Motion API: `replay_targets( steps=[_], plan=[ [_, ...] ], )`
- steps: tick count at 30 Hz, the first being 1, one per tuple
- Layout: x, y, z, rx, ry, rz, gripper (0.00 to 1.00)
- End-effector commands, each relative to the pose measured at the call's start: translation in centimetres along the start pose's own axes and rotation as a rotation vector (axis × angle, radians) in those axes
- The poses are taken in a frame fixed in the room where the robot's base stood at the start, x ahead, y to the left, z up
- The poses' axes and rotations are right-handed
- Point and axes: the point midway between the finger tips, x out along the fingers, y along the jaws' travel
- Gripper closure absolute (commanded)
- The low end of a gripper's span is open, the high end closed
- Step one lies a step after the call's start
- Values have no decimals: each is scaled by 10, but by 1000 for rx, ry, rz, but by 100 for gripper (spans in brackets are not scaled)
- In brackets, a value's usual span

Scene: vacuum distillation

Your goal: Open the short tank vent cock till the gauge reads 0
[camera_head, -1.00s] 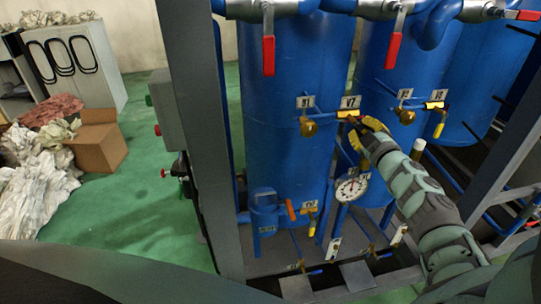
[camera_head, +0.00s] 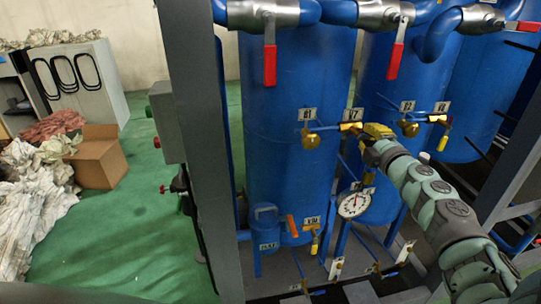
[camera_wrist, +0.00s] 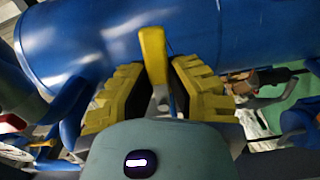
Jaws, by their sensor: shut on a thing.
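A brass cock with a yellow lever (camera_head: 350,127) sits under the tag V7 on a thin blue pipe in front of the blue tanks. My gripper (camera_head: 374,133) is at its right side. In the wrist view the yellow lever (camera_wrist: 153,52) stands between the two ribbed yellow pads of my gripper (camera_wrist: 158,82), which is shut on it. A blue tank body lies right behind. The round white gauge (camera_head: 354,204) is below, at the front of a shorter blue tank (camera_head: 378,208); its dial is too small to read surely.
Other brass cocks, B1 (camera_head: 311,141) and one under another tag (camera_head: 409,128), are close by on both sides. Red-handled valves (camera_head: 269,64) hang above. A grey frame post (camera_head: 197,130) stands left. Green floor with a cardboard box (camera_head: 97,158) lies further left.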

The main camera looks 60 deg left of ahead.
Motion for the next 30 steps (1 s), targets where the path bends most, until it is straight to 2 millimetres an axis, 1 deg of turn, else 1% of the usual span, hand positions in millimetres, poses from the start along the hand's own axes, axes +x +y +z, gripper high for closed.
replay_targets(
  steps=[13, 14, 21, 22, 30],
  plan=[
    [0, 1, 0, -8, 2, 2, 100],
    [0, 1, 0, -8, 1, 2, 79],
    [0, 1, -1, -7, 3, 1, 54],
    [0, 1, -1, -7, 3, 1, 52],
    [0, 0, -1, -7, 3, 0, 52]
  ],
)
